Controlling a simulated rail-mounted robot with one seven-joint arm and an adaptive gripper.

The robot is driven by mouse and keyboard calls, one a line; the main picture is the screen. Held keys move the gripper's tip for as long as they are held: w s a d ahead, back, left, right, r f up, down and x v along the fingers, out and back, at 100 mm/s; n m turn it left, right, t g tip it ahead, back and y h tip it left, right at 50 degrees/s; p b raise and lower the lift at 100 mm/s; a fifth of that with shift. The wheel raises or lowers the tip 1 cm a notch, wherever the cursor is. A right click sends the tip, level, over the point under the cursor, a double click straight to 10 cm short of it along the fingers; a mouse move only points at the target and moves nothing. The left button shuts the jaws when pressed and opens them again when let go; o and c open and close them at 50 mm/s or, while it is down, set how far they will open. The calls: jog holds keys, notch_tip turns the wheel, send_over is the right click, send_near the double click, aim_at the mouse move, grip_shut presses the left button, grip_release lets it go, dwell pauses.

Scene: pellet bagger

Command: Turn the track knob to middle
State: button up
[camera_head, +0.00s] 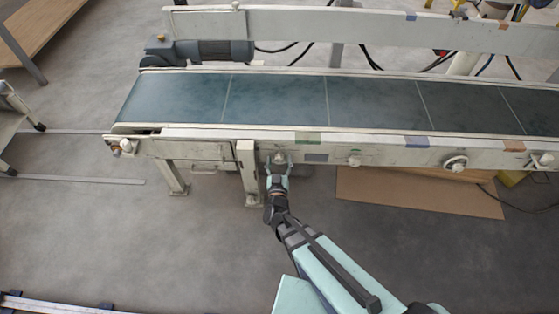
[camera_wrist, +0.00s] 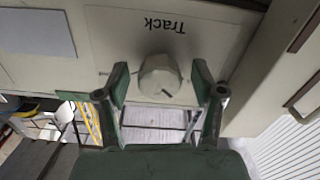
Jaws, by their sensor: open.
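The track knob (camera_wrist: 160,74) is a pale, rounded knob on the cream panel, beside the upside-down word "Track" (camera_wrist: 165,25) in the wrist view. A short dark mark shows on the knob's lower edge. My gripper (camera_wrist: 160,84) is open, with one green finger on the left of the knob and one on the right. Small gaps show between the knob and both fingers. In the head view the knob (camera_head: 279,158) is on the conveyor's front rail, and my gripper (camera_head: 278,169) is right at it, partly hiding it.
The conveyor belt (camera_head: 275,98) runs above and behind the rail. A white support leg (camera_head: 248,170) stands close on the left of my gripper. Further right on the rail are another small knob (camera_head: 354,161) and a round handwheel (camera_head: 455,162). A brown sheet (camera_head: 420,192) lies on the floor.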

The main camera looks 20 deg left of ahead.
jog(key=shift+w+a, duration=0.1)
jog(key=shift+w, duration=0.35)
jog(key=c, duration=1.2)
jog(key=shift+o, duration=0.2)
jog(key=shift+m+b, duration=0.45)
jog(key=shift+m, duration=0.05)
jog(key=m+b, duration=0.4)
jog(key=shift+f, duration=0.15)
jog(key=shift+a+m+b, duration=0.15)
jog(key=shift+m+b, duration=1.3)
jog(key=shift+m, duration=0.75)
jog(key=shift+r, duration=0.2)
